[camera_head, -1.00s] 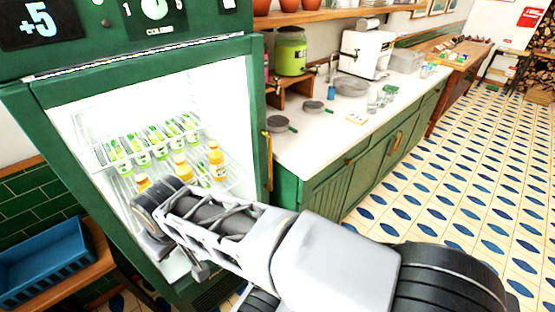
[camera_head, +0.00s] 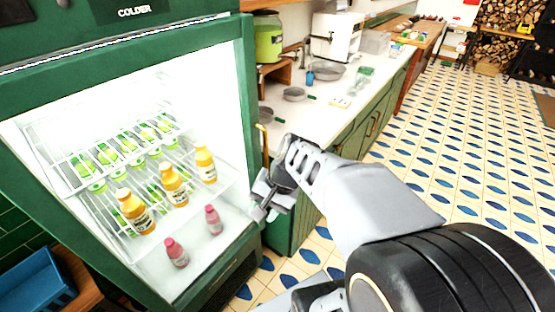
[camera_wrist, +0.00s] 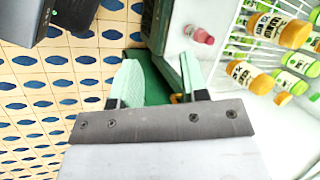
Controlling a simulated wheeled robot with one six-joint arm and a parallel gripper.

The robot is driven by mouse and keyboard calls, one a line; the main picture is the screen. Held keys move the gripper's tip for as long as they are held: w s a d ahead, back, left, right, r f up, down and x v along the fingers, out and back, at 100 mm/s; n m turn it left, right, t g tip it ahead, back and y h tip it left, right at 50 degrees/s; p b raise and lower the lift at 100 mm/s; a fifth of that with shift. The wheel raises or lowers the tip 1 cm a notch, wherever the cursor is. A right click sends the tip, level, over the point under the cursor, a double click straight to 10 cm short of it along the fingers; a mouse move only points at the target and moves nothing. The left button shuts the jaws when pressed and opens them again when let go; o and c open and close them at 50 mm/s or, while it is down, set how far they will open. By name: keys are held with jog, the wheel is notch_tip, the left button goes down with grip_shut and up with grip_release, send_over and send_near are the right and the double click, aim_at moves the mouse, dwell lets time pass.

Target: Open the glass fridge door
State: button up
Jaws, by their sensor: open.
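The fridge's glass door, in its green frame (camera_head: 246,110), fills the left of the head view and looks shut. Its upright brass handle (camera_head: 263,142) is on the right edge, its lower part hidden behind my arm. My gripper (camera_head: 262,202) is low beside that right edge, fingers apart. In the wrist view, my open gripper (camera_wrist: 160,78) has pale green finger pads on either side of a green strip. A small brass piece (camera_wrist: 177,98) shows near the right finger's base. I cannot tell whether it is gripped or touched.
Yellow bottles (camera_head: 173,185), red bottles (camera_head: 177,252) and green-labelled bottles stand on shelves inside. A green cabinet with a white counter (camera_head: 300,122) stands close right of the fridge. A blue crate (camera_head: 36,285) is at lower left. Tiled floor (camera_head: 470,150) is open at right.

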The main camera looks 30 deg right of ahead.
jog(key=w+d+f+m+t+y+b, duration=0.25)
jog(key=w+m+y, duration=0.2)
jog(key=m, duration=0.35)
jog(key=m+t+y+b, duration=0.2)
jog(key=m+t, duration=0.8)
jog(key=m, duration=0.2)
send_near(266, 156)
jog(key=shift+t+h, duration=0.35)
jog(key=x, duration=0.7)
jog(key=p+x, duration=0.1)
jog(key=x, duration=0.2)
jog(key=shift+w+f, duration=0.2)
jog(key=shift+f, duration=0.2)
grip_shut()
